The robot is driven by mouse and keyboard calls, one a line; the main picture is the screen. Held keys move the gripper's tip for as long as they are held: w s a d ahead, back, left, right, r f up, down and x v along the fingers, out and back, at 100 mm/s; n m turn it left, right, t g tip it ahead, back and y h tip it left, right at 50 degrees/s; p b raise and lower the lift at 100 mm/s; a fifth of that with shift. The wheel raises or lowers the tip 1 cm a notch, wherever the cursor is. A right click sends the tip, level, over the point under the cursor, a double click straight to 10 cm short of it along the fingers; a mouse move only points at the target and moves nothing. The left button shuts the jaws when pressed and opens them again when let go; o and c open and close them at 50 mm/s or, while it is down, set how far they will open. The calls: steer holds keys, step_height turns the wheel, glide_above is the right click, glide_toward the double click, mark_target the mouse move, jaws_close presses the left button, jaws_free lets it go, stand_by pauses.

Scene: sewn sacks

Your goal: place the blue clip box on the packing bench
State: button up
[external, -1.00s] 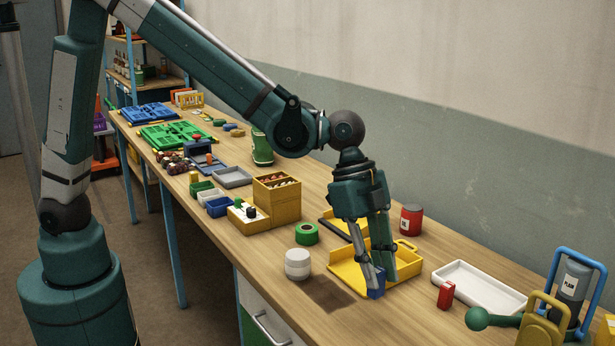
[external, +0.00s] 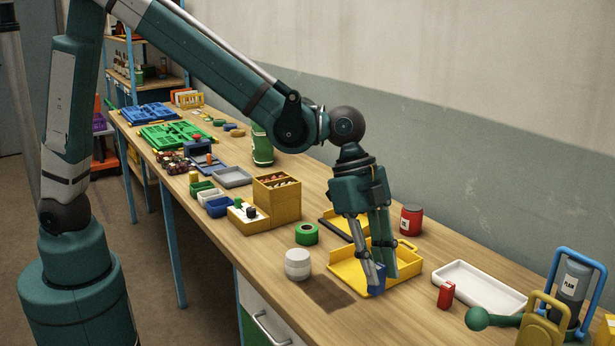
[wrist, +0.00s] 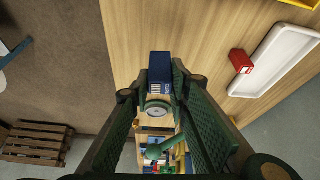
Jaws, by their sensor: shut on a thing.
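The blue clip box (external: 377,277) is held between the two fingers of my gripper (external: 381,270). In the external view it is at the front right edge of the yellow tray (external: 345,273), and the fingers partly hide it. I cannot tell whether it touches the tray or the bench. In the wrist view the blue clip box (wrist: 160,68) shows at the fingertips of my gripper (wrist: 160,88), with bare wood around its far end. The packing bench (external: 420,318) is a long light wood top.
A white round jar (external: 298,264) and a green tape roll (external: 306,234) stand left of the yellow tray. A small red box (external: 446,295) and a white tray (external: 480,287) are to the right. A red can (external: 411,220) stands behind. Bare wood lies in front.

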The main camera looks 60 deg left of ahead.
mark_target(378, 266)
step_height(378, 266, up, 4)
steer(key=shift+r, duration=0.2)
steer(key=w+a+n+p, duration=0.1)
steer(key=w+a, duration=0.5)
steer(key=a, duration=0.7)
steer(key=w+a+n+t+p, duration=0.1)
steer(key=w+a, duration=0.5)
steer(key=a, duration=0.6)
steer(key=w+a+n+p, duration=0.1)
steer(key=w+a, duration=0.6)
steer(key=a, duration=2.3)
steer(key=s+a+n+t+y+p, duration=0.1)
steer(key=s+a, duration=0.2)
steer(key=a, duration=1.1)
steer(key=s+a+n+p, duration=0.15)
steer(key=s+a, duration=0.25)
steer(key=a, duration=1)
steer(key=s+a+n+p, duration=0.2)
steer(key=s+a, duration=1.5)
steer(key=a, duration=0.4)
steer(key=shift+t, duration=0.4)
steer(key=shift+a+f, duration=0.15)
steer(key=shift+f, duration=1.1)
steer(key=shift+a+f, duration=0.1)
steer(key=shift+f, duration=1.15)
